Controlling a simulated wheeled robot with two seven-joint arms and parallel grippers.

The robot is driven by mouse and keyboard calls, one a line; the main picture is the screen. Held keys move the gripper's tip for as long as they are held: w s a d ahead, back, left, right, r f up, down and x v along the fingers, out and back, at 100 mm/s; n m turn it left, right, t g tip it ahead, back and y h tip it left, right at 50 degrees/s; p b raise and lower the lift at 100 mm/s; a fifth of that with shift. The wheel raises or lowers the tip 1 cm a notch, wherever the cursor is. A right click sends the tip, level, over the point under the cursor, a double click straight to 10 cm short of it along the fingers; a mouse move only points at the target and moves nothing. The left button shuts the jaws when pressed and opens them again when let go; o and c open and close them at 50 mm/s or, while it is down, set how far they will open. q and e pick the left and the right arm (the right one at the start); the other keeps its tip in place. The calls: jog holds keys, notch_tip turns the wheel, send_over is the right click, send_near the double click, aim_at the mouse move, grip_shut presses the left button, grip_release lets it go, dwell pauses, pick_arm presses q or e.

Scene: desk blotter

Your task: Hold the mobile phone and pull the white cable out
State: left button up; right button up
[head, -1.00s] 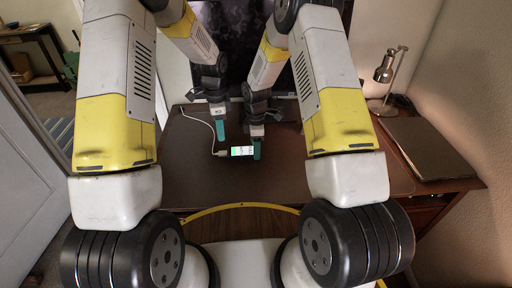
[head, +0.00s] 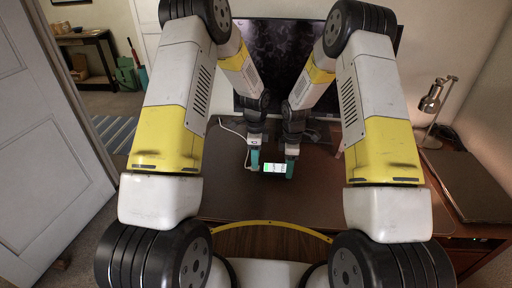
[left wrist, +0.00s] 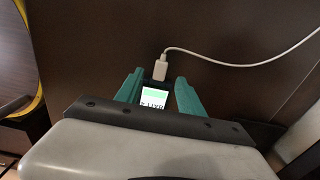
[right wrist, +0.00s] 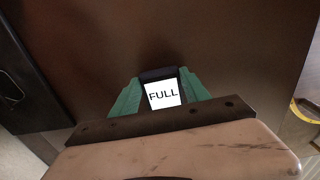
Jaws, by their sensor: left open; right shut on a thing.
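The mobile phone (head: 273,168) has a lit screen and sits between my two grippers in the head view. My right gripper (right wrist: 160,76) is shut on the phone, whose screen (right wrist: 163,94) reads "FULL" in the right wrist view. My left gripper (left wrist: 158,76) is open, with its green fingers on either side of the phone's cable end. The white cable's plug (left wrist: 157,72) meets that end of the phone (left wrist: 153,98) between the fingertips. The cable (head: 232,130) runs back from there across the desk. The left fingers partly hide the plug in the head view.
A dark monitor (head: 300,62) stands behind the arms. A desk lamp (head: 431,100) and a dark flat folder (head: 470,185) are at the right. The brown blotter (head: 320,200) is clear in front of the phone.

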pick_arm(q)
jog(key=shift+f, duration=1.8)
grip_shut()
